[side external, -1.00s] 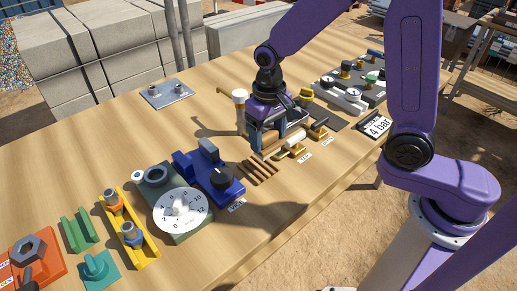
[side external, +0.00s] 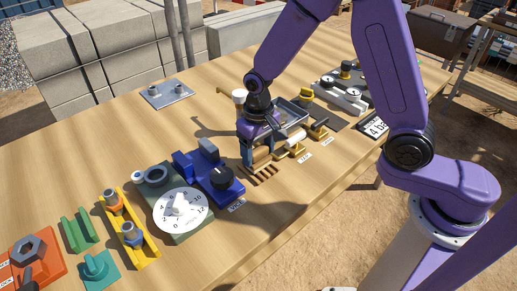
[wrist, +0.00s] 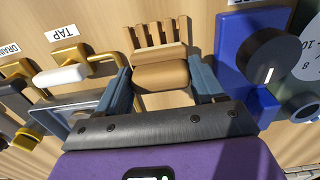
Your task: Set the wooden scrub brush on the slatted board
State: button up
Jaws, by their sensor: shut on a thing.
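My gripper (side external: 257,150) is shut on the wooden scrub brush (side external: 261,156), a tan block between the two blue-grey fingers. In the wrist view the brush (wrist: 161,74) spans the gap between the fingertips of my gripper (wrist: 162,82). The slatted board (side external: 264,174), with several brown wooden slats, lies on the table just in front of the brush. In the wrist view the slats of the board (wrist: 160,33) stick out beyond the brush, which covers the rest. I cannot tell whether the brush touches the board.
A blue vise-like block with a black knob (side external: 221,179) stands close to the left. A grey tray (side external: 290,112) and a yellow tap with a white handle (side external: 296,138) are close on the right. A white-topped post (side external: 239,97) stands behind. Bare table lies in front.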

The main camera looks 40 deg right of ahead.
aim_at(259, 149)
jog(key=shift+f, duration=0.15)
jog(key=o, duration=0.9)
jog(key=shift+o, duration=0.2)
notch_tip(259, 149, up, 12)
jog(key=shift+r, duration=0.2)
jog(key=shift+s, duration=0.15)
